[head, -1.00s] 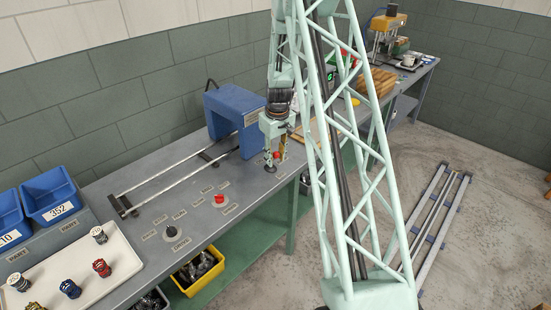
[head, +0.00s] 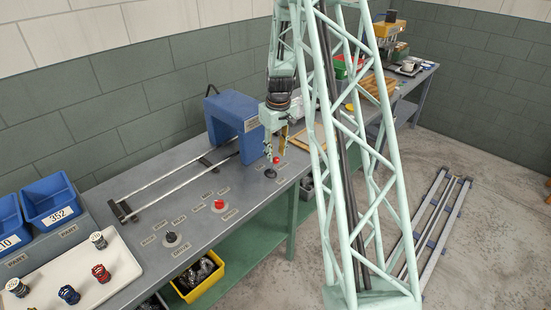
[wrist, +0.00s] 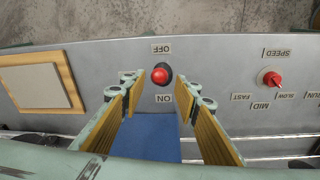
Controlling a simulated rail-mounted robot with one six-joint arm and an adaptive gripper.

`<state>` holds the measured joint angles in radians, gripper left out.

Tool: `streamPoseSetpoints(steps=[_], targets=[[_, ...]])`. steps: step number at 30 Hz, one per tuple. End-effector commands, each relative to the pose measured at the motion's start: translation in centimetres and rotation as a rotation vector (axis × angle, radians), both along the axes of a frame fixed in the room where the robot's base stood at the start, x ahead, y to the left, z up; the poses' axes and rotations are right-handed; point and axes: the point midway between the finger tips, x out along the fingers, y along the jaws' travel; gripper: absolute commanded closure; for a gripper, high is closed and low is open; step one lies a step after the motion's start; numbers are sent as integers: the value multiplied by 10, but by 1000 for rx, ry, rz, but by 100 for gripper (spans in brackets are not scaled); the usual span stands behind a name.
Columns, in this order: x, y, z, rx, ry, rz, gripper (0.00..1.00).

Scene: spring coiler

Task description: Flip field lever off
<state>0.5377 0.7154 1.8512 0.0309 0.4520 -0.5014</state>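The field lever has a red round knob (wrist: 160,76), seen almost end-on in the wrist view between an OFF label (wrist: 162,49) and an ON label (wrist: 164,98). I cannot tell clearly which way it leans. In the head view its red knob (head: 276,160) stands near the bench's front edge, right of the blue machine housing (head: 232,118). My gripper (wrist: 160,82) is open, with its two fingers apart. The knob shows in the gap by the fingertips, with no visible contact. In the head view my gripper (head: 276,150) hangs just above the lever.
A red-pointer speed dial (wrist: 271,79) sits beside the lever. Two rails (head: 178,184) run from the housing. A framed board (wrist: 40,84) lies on the lever's other side.

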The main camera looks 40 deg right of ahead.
Motion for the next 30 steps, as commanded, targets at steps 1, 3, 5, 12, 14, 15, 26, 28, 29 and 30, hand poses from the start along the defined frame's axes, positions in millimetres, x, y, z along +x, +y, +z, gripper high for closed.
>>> streamPoseSetpoints(steps=[1, 3, 5, 12, 14, 15, 26, 28, 29, 30], targets=[[0, 0, 8, -1, -2, 0, 71], [-1, 0, 16, -1, -3, 0, 71], [-2, 1, 23, -1, -2, 0, 71], [-5, 2, 45, 0, -1, 0, 71], [-6, 2, 49, 0, -1, 0, 71], [-6, 2, 51, -1, -1, 0, 71], [-6, 2, 55, 0, -1, 0, 71], [-6, 2, 55, 0, -1, 0, 71], [-6, 2, 55, 0, -1, 0, 71], [-6, 2, 55, 0, -1, 0, 71]])
